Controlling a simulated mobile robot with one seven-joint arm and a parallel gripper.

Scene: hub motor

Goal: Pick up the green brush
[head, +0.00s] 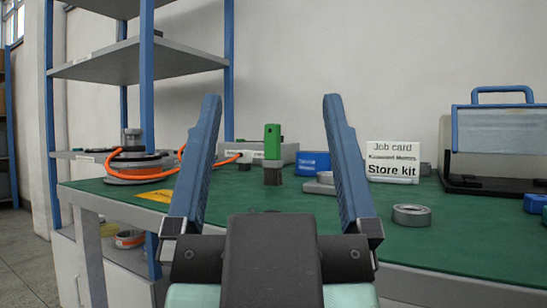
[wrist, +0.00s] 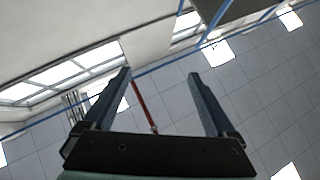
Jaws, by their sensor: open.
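The green brush (head: 272,142) stands upright on the green bench mat, with a green handle on top and a dark block at its foot. My gripper (head: 270,98) is open and empty in the head view. Its two blue fingers stand up in front of the camera, and the brush shows between them, farther back. No contact with the brush is seen.
A hub motor (head: 134,165) with an orange cable sits left on the bench. A job card (head: 392,162), metal ring (head: 411,215) and blue-framed case (head: 495,140) are right. Bare mat lies front right.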

